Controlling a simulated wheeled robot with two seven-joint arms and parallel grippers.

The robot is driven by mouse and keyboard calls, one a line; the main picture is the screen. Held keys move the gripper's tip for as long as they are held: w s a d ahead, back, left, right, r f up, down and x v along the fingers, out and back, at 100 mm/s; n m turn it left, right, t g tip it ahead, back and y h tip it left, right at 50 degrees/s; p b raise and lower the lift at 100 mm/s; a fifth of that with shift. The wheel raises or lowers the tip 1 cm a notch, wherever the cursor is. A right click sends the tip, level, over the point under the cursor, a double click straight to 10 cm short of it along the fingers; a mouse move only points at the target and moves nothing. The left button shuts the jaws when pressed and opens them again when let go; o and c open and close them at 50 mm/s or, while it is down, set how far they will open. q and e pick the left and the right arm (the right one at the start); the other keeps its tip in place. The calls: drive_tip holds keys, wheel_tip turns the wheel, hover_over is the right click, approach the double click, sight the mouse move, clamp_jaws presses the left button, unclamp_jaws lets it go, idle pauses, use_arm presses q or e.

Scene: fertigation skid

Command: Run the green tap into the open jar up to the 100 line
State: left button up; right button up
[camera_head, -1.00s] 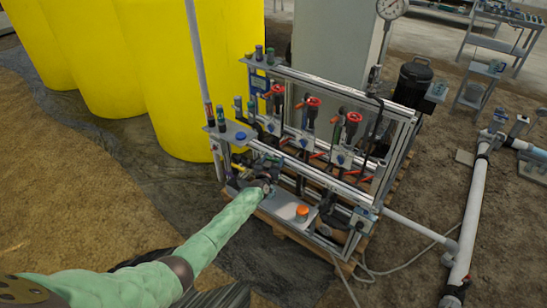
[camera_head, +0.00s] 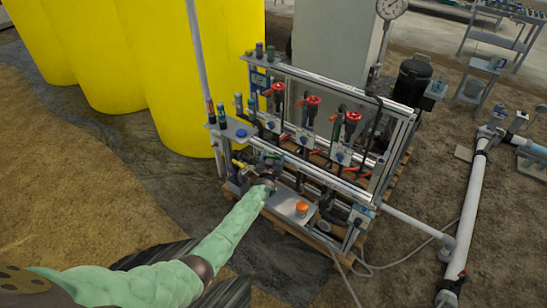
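My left gripper (camera_head: 266,179) is at the front left of the skid, over the low grey shelf (camera_head: 284,203). It is small and dark here, and I cannot tell whether its fingers are open or shut, or touch anything. A yellow-handled valve (camera_head: 240,164) shows just left of it. I cannot make out a green tap or an open jar; the arm and gripper cover part of that area. An orange-topped container (camera_head: 302,208) stands on the low shelf to the right of the gripper. My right gripper is out of view.
The skid's metal frame (camera_head: 318,172) rises behind the gripper, with several red-handled valves (camera_head: 312,103). A small side shelf (camera_head: 232,131) holds a blue-topped item (camera_head: 241,133). Yellow tanks (camera_head: 205,70) stand behind left. A white pipe (camera_head: 467,220) runs at right. Bare ground lies in front.

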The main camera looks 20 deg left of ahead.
use_arm(q)
drive_tip(key=shift+o, duration=0.4)
drive_tip(key=shift+s, duration=0.1)
drive_tip(key=shift+s+d+f, duration=0.1)
drive_tip(key=shift+s+d, duration=0.05)
drive_tip(key=shift+s, duration=0.3)
drive_tip(key=s, duration=0.6)
drive_tip(key=shift+s+d, duration=0.25)
drive_tip(key=shift+s, duration=0.15)
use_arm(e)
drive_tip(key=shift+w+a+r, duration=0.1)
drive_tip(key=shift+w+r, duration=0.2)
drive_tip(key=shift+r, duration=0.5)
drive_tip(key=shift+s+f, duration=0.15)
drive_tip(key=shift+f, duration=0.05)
use_arm(q)
drive_tip(key=shift+b, duration=0.3)
